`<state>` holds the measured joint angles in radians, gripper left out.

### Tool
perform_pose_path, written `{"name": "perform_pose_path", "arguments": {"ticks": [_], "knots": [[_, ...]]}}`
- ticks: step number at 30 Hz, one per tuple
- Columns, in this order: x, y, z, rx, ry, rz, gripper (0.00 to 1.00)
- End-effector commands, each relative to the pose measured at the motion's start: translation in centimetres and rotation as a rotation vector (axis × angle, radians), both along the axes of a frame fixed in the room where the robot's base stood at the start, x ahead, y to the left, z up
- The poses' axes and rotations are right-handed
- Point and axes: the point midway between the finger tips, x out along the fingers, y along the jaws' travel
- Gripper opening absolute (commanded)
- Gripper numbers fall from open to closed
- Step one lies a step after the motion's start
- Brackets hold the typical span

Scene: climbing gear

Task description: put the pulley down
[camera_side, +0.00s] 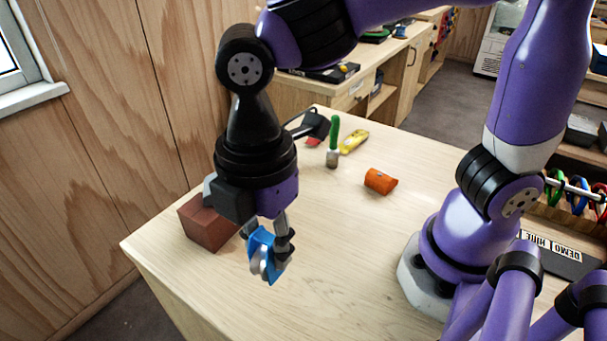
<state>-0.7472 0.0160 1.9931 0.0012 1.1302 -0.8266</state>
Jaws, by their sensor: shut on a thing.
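The pulley (258,246) is blue with a silver-grey metal part at its lower end. My gripper (268,250) points down and is shut on the pulley, near the front left of the wooden table (330,290). The fingers cover part of the pulley. The pulley seems to hang above the tabletop, but I cannot tell the exact gap from this view.
A reddish-brown block (205,224) stands just left of my gripper, partly hidden by it. An orange piece (380,181), a green-handled tool (333,142) and a yellow item (354,141) lie farther back. The table's front middle is clear.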

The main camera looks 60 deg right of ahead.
Motion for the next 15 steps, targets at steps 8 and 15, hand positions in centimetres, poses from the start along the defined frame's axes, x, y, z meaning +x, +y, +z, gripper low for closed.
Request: {"name": "perform_pose_path", "arguments": {"ticks": [8,15], "knots": [[-0.1,-0.1,-4.9,-0.004,0.004,-0.001,0.00],[-0.1,-0.1,-8.3,-0.004,0.005,-0.002,0.00]]}}
